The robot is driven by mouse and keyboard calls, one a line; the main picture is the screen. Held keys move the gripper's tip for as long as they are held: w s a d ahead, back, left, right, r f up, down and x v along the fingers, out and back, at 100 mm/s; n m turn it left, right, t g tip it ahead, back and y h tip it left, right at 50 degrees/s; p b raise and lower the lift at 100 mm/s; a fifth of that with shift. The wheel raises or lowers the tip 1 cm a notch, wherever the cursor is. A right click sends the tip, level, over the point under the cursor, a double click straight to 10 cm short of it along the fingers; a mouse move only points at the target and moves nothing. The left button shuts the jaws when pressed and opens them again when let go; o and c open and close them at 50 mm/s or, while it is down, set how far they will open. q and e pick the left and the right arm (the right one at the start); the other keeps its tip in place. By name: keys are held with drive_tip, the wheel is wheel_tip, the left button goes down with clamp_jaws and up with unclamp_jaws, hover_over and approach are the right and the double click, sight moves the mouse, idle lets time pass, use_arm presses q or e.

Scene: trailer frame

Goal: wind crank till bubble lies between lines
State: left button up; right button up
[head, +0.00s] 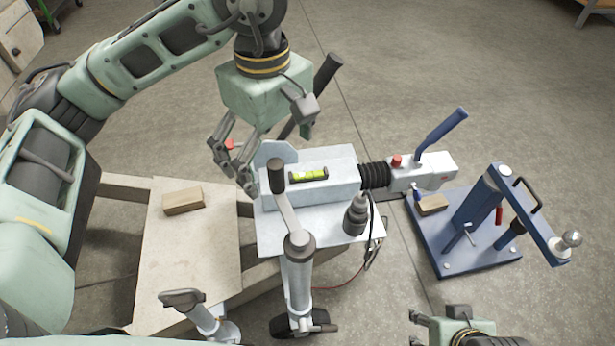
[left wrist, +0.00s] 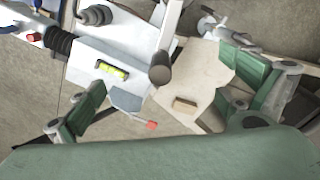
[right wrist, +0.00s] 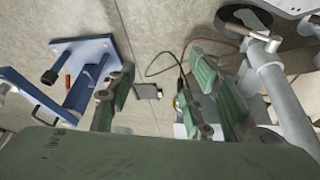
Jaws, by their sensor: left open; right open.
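The crank's dark grip (head: 277,175) stands upright at the end of its pale arm, on top of the jockey-wheel post (head: 298,275). The grip also shows in the left wrist view (left wrist: 160,75). The yellow-green bubble level (head: 308,175) lies on the white drawbar housing, right of the grip; it also shows in the left wrist view (left wrist: 112,71). It is too small to tell where the bubble sits against the lines. My left gripper (head: 236,168) is open and empty, up and left of the grip, apart from it. My right gripper (head: 413,328) is open and empty at the bottom edge.
A blue stand (head: 475,215) with a ball on its arm is at the right, near the coupling head (head: 435,168) with its raised blue handle. A wooden block (head: 183,201) lies on the pale board (head: 160,270). A dark cable hangs beside the post.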

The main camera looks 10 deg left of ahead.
sight(274, 163)
use_arm(q)
wheel_tip(274, 163, down, 2)
drive_tip(key=shift+f+b, duration=0.1)
drive_tip(key=shift+b, duration=0.6)
drive_tip(key=shift+f+b, duration=0.55)
drive_tip(key=shift+f, duration=0.3)
drive_tip(key=c, duration=2.1)
clamp_jaws()
use_arm(e)
drive_tip(key=w+a+r+t+y, duration=0.1)
drive_tip(key=w+a+r+t, duration=0.2)
drive_tip(key=w, duration=0.7)
wheel_tip(274, 163, up, 2)
drive_tip(key=t, duration=0.2)
drive_tip(key=shift+t+y, duration=0.3)
drive_tip(key=shift+t, duration=0.1)
use_arm(q)
drive_tip(key=shift+a, duration=0.15)
use_arm(e)
drive_tip(key=shift+a, duration=0.15)
